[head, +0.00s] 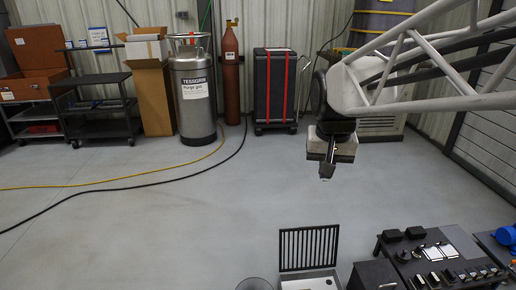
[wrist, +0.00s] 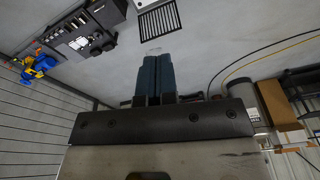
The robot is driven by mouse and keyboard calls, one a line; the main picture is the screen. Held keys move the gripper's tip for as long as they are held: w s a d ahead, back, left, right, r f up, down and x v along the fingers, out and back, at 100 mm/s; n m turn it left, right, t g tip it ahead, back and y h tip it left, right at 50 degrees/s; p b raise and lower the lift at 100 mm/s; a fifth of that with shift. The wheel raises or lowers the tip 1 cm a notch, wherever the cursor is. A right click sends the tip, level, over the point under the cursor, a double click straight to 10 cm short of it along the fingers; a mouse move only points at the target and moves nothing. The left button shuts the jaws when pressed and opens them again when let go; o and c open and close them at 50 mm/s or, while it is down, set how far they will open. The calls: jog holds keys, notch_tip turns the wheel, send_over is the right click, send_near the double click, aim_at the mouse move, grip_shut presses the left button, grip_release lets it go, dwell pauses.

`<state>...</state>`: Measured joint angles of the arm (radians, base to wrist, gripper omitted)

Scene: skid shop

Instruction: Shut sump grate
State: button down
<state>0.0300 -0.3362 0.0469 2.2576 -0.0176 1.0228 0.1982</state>
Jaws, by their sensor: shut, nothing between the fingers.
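The sump grate (head: 309,248) is a black slatted panel that stands raised, close to upright, at the back edge of a light sump frame (head: 312,283) at the bottom of the head view. The grate also shows at the top of the wrist view (wrist: 159,20), with part of the pale frame (wrist: 183,3) beyond it. My gripper (head: 326,172) hangs in the air above and behind the grate, apart from it. In the wrist view my gripper's two dark blue fingers (wrist: 157,62) are together and empty. The lower part of the sump frame is cut off in the head view.
A dark bench (head: 440,258) with small parts stands right of the sump, with a dark box (head: 374,275) beside it. A round item (head: 254,284) lies to the left. Hoses (head: 140,181) cross the left floor. A steel cylinder (head: 194,95) and carts line the wall. The middle floor is clear.

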jog(key=w+d+m+g, duration=0.1)
jog(key=w+d+m, duration=0.1)
jog(key=w, duration=1.3)
jog(key=w+d+m+g, duration=0.1)
jog(key=w+d+m, duration=0.1)
jog(key=w, duration=1.3)
jog(key=w+d+f+m, duration=0.1)
jog(key=w+d+f, duration=0.1)
jog(key=w+f, duration=0.5)
jog(key=w+d+f+m+g, duration=0.15)
jog(key=w+f, duration=0.25)
jog(key=w, duration=0.6)
jog(key=w+d+f+m, duration=0.1)
jog(key=w+d+f, duration=0.1)
jog(key=w+f, duration=0.5)
jog(key=w+d+f+m+g, duration=0.1)
jog(key=w+d+f+m, duration=0.15)
jog(key=w+f, duration=0.8)
jog(key=w+d+f+m, duration=0.2)
jog(key=w+d+f, duration=0.35)
jog(key=f, duration=0.75)
jog(key=w+d+f+m+g, duration=0.1)
jog(key=f, duration=1.5)
jog(key=d+f+m+g, duration=0.1)
jog(key=d+f+m, duration=0.1)
jog(key=f, duration=1.4)
jog(key=shift+w+m, duration=0.3)
jog(key=shift+w, duration=0.1)
